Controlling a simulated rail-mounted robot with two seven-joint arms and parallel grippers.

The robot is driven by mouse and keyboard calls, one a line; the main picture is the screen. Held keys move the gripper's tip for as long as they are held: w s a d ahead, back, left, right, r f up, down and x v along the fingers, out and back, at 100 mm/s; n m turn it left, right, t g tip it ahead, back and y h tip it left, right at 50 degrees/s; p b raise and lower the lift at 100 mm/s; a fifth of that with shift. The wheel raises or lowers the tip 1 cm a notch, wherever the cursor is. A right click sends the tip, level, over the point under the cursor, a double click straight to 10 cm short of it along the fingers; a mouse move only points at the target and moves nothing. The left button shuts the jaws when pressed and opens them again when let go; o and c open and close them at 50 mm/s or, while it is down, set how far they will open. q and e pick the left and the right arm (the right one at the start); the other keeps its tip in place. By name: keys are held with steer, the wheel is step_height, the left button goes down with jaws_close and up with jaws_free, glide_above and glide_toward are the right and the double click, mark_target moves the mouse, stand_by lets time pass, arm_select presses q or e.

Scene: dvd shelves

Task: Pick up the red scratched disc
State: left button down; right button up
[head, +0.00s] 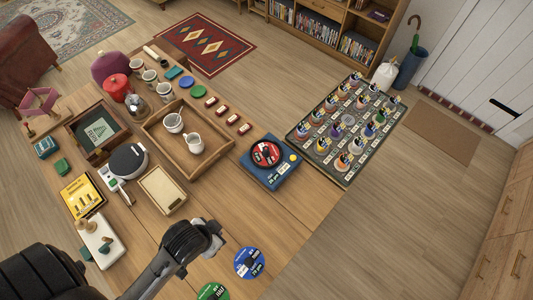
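A red disc (266,153) with a dark centre lies on a blue device (283,176) near the table's right edge. Scratches on it are too small to tell. A blue disc (249,262) and a green disc (213,292) lie near the front edge; the green one is partly cut off by the picture's bottom. My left arm comes in from the lower left, and its gripper end (208,240) is above the table, left of the blue disc and well short of the red disc. Its fingers cannot be made out. My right gripper is out of view.
A wooden tray (153,126) with white cups stands left of the blue device. A smaller empty tray (162,190) and a yellow box (82,196) are nearer. A rack of several pots (322,170) stands beyond the table's right side. Bare tabletop lies between the arm and device.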

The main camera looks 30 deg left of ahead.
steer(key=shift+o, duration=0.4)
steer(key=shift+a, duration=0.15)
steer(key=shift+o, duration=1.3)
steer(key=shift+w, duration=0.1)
